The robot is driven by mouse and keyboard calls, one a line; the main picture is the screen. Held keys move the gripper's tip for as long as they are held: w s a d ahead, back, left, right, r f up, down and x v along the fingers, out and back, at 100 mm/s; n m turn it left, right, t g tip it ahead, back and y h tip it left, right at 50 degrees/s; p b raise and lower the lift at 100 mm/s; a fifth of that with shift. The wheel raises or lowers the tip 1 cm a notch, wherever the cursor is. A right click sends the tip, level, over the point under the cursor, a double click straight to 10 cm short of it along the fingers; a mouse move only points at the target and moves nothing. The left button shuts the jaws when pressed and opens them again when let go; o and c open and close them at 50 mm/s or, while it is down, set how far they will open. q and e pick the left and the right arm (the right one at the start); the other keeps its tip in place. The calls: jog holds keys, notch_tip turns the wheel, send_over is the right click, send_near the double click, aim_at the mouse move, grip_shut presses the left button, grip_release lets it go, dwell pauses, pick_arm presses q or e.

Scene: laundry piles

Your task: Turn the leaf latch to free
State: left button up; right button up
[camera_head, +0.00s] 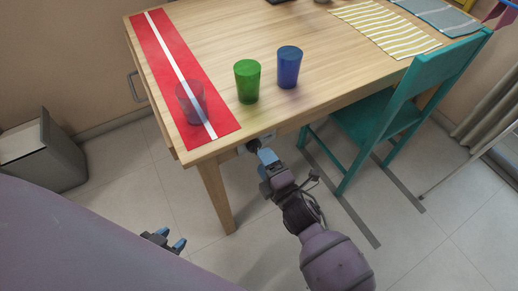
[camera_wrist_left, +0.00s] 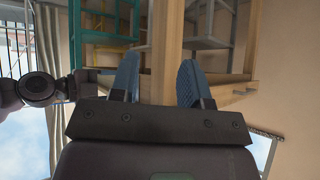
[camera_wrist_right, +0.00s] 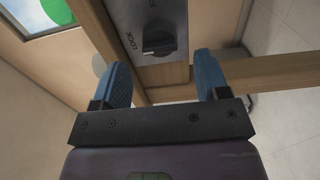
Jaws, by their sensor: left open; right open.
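The leaf latch is a dark round knob (camera_wrist_right: 158,38) on a grey metal plate (camera_wrist_right: 178,14) in the right wrist view. The plate is marked LOCK left of the knob; another label above is cut off. The knob's grip bar lies roughly sideways in that view. The plate is fixed under the wooden table's edge (camera_head: 305,118). My right gripper (camera_head: 266,155) is at that edge, open; in its wrist view the fingers (camera_wrist_right: 163,62) are apart and empty, with the knob beyond and between them. My left gripper (camera_head: 165,240) is open and empty, low over the floor.
A red runner (camera_head: 160,60) with a clear cup (camera_head: 190,100), a green cup (camera_head: 247,82) and a blue cup (camera_head: 289,68) are on the table. A teal chair (camera_head: 400,105) stands right of my right arm. A grey bin (camera_head: 40,155) is at left.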

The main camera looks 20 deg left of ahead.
aim_at(255, 148)
pick_arm(q)
jog(key=shift+w+d+r+b, duration=0.15)
jog(key=shift+w+b, duration=0.05)
jog(key=shift+w, duration=0.15)
jog(key=shift+w+d+r+b, duration=0.1)
jog(key=shift+w+r+b, duration=0.1)
jog(key=shift+w, duration=0.15)
pick_arm(e)
jog(key=shift+x, duration=2.25)
jog(key=shift+d, duration=0.1)
jog(key=c, duration=0.9)
pick_arm(q)
jog(key=shift+s+f, duration=0.1)
jog(key=shift+f, duration=0.05)
